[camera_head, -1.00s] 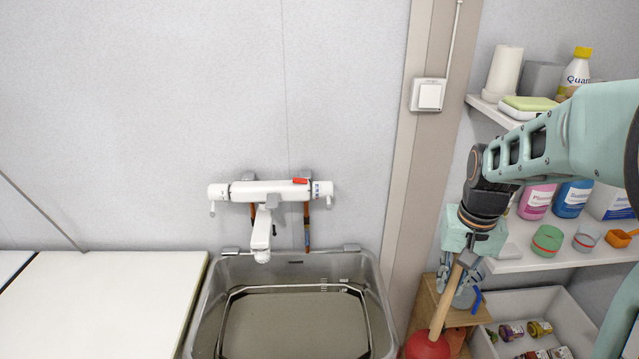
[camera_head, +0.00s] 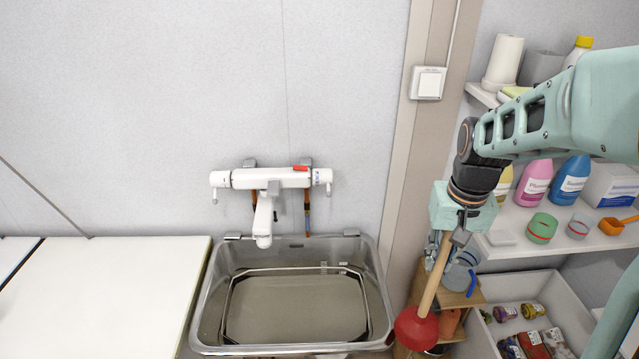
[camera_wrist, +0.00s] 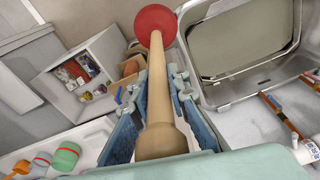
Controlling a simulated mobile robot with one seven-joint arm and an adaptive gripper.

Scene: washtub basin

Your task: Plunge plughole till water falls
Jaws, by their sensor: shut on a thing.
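The plunger has a wooden handle (camera_head: 433,277) and a red rubber cup (camera_head: 416,328). My gripper (camera_head: 446,238) is shut on the upper handle and holds the plunger tilted, cup down, to the right of the basin. The wrist view shows the handle (camera_wrist: 158,90) between my gripper's fingers (camera_wrist: 158,92) and the red cup (camera_wrist: 156,22) at the far end. The steel washtub basin (camera_head: 212,300) holds murky standing water (camera_head: 295,305) that hides the plughole. The cup is outside the basin, beyond its right rim.
A white tap (camera_head: 264,218) projects over the basin's back edge. Shelves (camera_head: 520,240) with bottles stand at the right, above a white bin (camera_head: 565,300) of small items. A small wooden stand (camera_head: 460,300) is behind the plunger. A white counter (camera_head: 110,295) lies left of the basin.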

